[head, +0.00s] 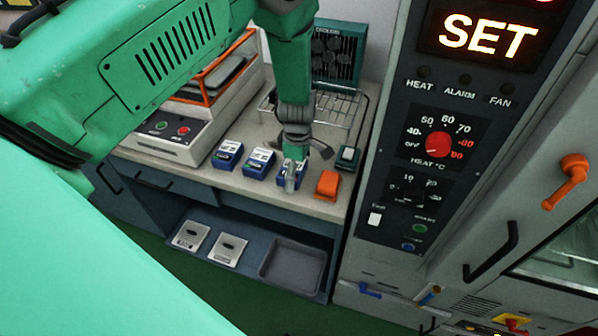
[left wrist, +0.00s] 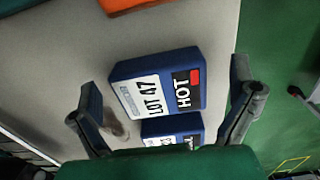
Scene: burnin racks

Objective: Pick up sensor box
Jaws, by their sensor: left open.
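Three blue boxes with white labels stand in a row on the bench: a left one (head: 227,154), a middle one (head: 258,162) and a right one (head: 284,172), partly hidden by my left gripper (head: 296,168). My left gripper is open and points down at the right box. In the left wrist view a blue box (left wrist: 158,84) marked "LOT 47" and "HOT", with a red patch, lies between the spread fingers of the gripper (left wrist: 165,105). I cannot tell whether the fingers touch it. A second blue box (left wrist: 172,128) shows partly below it. My right gripper is out of view.
An orange object (head: 328,184) and a small dark device (head: 348,157) stand right of the boxes. A wire rack (head: 335,108) is behind. A tall control panel (head: 420,170) bounds the bench on the right. A grey tray (head: 292,268) lies on the lower shelf.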

